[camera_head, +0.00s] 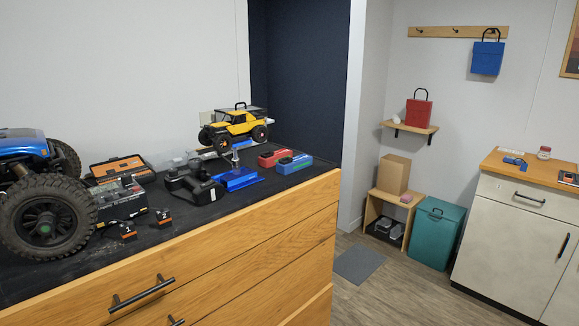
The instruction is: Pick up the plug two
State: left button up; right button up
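Two small black plug-like pieces with orange marks lie on the black mat of the wooden workbench, near its front edge. One small black piece (128,231) is at the left, close to the large wheel. The other small black piece (163,217) lies a little to the right and farther back. Neither of my grippers is in view.
A large blue crawler (48,214) stands at the left. Floor is free at right.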

aim_at(164, 219)
jog(key=i+l+u, duration=0.2)
jog(key=u, duration=0.25)
jog(key=i+l+u, duration=0.1)
jog(key=u, duration=0.35)
jog(key=i+l+u, duration=0.1)
jog(key=l+u, duration=0.6)
jog(key=u, duration=0.2)
